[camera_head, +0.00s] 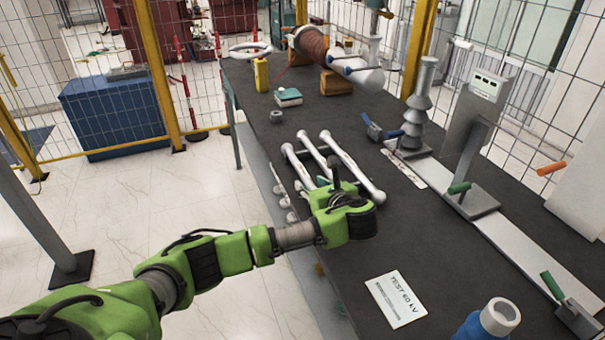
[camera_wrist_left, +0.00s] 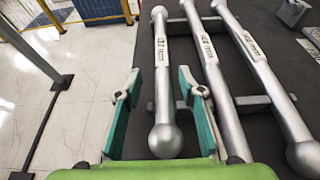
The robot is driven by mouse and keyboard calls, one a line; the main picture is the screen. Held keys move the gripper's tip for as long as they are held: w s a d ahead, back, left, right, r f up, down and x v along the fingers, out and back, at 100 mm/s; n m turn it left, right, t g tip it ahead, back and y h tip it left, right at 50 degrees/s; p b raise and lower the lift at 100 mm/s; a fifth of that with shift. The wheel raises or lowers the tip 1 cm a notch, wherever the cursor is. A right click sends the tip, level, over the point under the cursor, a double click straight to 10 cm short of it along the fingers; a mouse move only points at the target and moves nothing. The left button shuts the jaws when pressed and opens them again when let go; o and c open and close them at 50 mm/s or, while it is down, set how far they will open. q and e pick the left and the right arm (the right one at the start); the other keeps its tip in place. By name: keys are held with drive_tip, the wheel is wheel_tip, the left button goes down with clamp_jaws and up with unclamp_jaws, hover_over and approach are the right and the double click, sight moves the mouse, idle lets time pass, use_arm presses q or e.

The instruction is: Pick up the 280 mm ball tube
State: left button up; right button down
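Three silver ball tubes lie side by side on the dark table: a left one (camera_head: 297,165), a middle one (camera_head: 314,154) and a right one (camera_head: 350,164). They also show in the left wrist view as the left tube (camera_wrist_left: 162,75), middle tube (camera_wrist_left: 209,70) and right tube (camera_wrist_left: 262,75). The left one looks shortest; the label lengths are unreadable. My left gripper (camera_head: 338,192) is over the tubes' near ends. In the left wrist view, its open teal fingers (camera_wrist_left: 159,76) appear either side of the left tube's near part. Contact is not visible. My right gripper is out of view.
A white test card (camera_head: 395,299) and a blue-and-white part (camera_head: 490,320) lie nearer. A ribbed grey insulator (camera_head: 416,110) and a grey stand (camera_head: 472,140) are on the right.

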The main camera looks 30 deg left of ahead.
sight(311, 183)
use_arm(q)
drive_tip(key=x, duration=0.3)
drive_tip(key=shift+w+f, duration=0.2)
drive_tip(key=shift+w, duration=0.05)
clamp_jaws()
drive_tip(key=shift+r, duration=0.1)
